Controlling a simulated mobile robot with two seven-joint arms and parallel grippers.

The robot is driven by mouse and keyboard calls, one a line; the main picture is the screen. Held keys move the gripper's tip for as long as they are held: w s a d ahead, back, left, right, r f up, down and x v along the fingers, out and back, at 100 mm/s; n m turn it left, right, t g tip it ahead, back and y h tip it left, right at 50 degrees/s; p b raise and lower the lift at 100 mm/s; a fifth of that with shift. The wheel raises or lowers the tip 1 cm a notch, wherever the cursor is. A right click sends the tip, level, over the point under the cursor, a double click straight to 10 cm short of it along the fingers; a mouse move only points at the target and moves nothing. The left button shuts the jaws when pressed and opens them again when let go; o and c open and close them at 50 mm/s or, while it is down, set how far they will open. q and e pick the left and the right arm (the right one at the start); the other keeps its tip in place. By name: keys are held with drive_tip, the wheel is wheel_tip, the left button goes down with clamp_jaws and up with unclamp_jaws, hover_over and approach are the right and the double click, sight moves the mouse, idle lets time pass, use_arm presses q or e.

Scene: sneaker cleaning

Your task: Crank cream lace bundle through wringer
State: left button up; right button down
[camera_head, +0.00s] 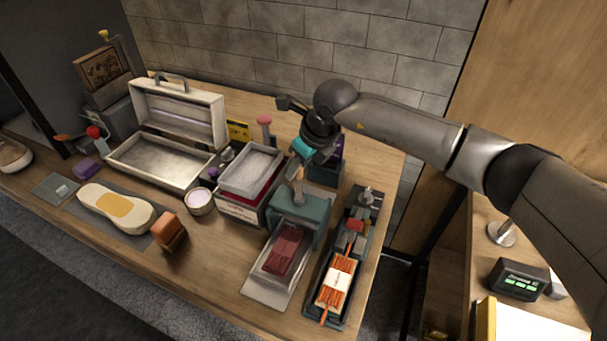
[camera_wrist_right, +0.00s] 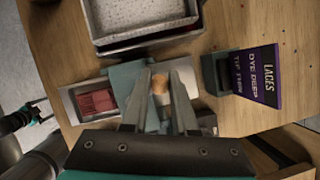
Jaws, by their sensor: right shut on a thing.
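The teal wringer (camera_head: 303,208) stands at the front right of the bench, and its body also shows in the right wrist view (camera_wrist_right: 124,80). A dark red lace bundle (camera_head: 284,251) lies on the metal tray (camera_head: 262,291) at its front, also seen in the right wrist view (camera_wrist_right: 97,102). I cannot make out a cream bundle. My right gripper (camera_head: 299,164) is above the wringer, shut on the wooden crank knob (camera_wrist_right: 160,84), with a finger on each side. A grey arm end with teal trim, apparently my left gripper (camera_wrist_right: 38,112), shows at the left; its jaw state is unclear.
Right of the wringer is a dark tray (camera_head: 327,314) with an orange lace bundle (camera_head: 338,280). Left are stacked metal trays (camera_head: 252,169), a small cup (camera_head: 199,201), an orange-brown block (camera_head: 169,232) and an open case (camera_head: 158,162). A purple laces sign (camera_wrist_right: 256,75) stands behind the wringer.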

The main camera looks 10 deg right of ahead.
drive_tip(key=a+n+b, duration=0.1)
drive_tip(key=n+b, duration=0.1)
drive_tip(key=a+n+g+y+b, duration=0.1)
drive_tip(key=n, duration=0.2)
drive_tip(key=a+n+g+b, duration=0.1)
drive_tip(key=n+b, duration=0.1)
drive_tip(key=shift+s+a+y+b, duration=0.15)
drive_tip(key=shift+s+y+b, duration=0.1)
drive_tip(key=shift+y+b, duration=0.05)
drive_tip(key=n+b, duration=0.1)
drive_tip(key=n, duration=0.1)
drive_tip(key=s+a+n+g+b, duration=0.1)
drive_tip(key=n, duration=0.1)
drive_tip(key=shift+a+g, duration=0.1)
drive_tip(key=shift+g, duration=0.2)
drive_tip(key=n+b, duration=0.1)
drive_tip(key=s+a+n+g+b, duration=0.1)
drive_tip(key=n, duration=0.1)
drive_tip(key=shift+s+n, duration=0.2)
drive_tip(key=shift+n, duration=0.1)
drive_tip(key=shift+s+n+g+b, duration=0.5)
drive_tip(key=shift+n+g, duration=0.1)
drive_tip(key=shift+n, duration=0.4)
drive_tip(key=shift+s+a+n+h, duration=0.1)
drive_tip(key=shift+s+n+h, duration=0.1)
drive_tip(key=shift+n+h, duration=0.3)
drive_tip(key=shift+s+n, duration=0.1)
drive_tip(key=shift+n, duration=0.2)
